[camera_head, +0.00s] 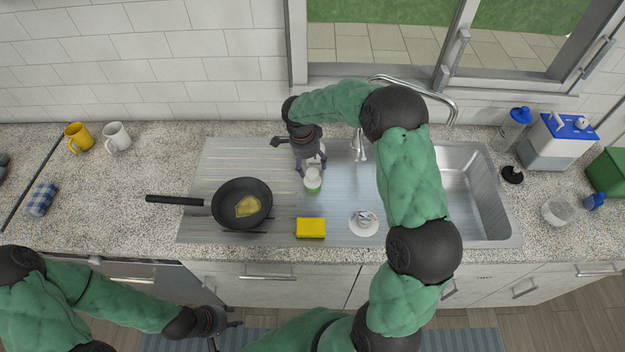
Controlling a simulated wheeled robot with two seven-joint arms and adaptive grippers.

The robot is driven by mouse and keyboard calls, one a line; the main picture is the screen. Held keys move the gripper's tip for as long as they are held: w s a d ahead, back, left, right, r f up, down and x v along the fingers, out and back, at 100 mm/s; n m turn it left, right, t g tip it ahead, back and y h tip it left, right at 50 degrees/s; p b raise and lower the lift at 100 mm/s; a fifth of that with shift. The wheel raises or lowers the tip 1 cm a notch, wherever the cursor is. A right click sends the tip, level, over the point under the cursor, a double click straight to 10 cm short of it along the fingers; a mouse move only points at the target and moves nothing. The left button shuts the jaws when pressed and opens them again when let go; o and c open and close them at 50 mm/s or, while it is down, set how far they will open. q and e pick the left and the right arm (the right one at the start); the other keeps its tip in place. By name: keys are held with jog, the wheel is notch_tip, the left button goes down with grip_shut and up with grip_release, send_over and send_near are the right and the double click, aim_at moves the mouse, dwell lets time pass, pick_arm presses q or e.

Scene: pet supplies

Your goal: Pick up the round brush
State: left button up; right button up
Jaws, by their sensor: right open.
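A small round object with a white top and green lower part, likely the round brush (313,183), stands on the steel drainboard near the middle. My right gripper (311,168) is open and points down right at it, with its fingers around or just behind its top; I cannot tell whether they touch it. My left gripper (227,332) is low at the front, below the counter edge, with its fingers apart and nothing seen between them. It is far from the brush.
A frying pan (229,208) with yellow food lies left of the brush. A yellow sponge (310,227) and a white round item (363,222) are in front. The sink basin (480,200) is at right, the faucet (357,148) behind. Mugs (117,136) stand far left.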

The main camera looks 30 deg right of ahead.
aim_at(312, 171)
jog(key=f, duration=0.4)
jog(key=shift+w+d, duration=0.1)
jog(key=shift+d, duration=0.2)
jog(key=shift+r, duration=0.1)
jog(key=shift+c, duration=0.3)
grip_shut()
jog(key=shift+r, duration=0.1)
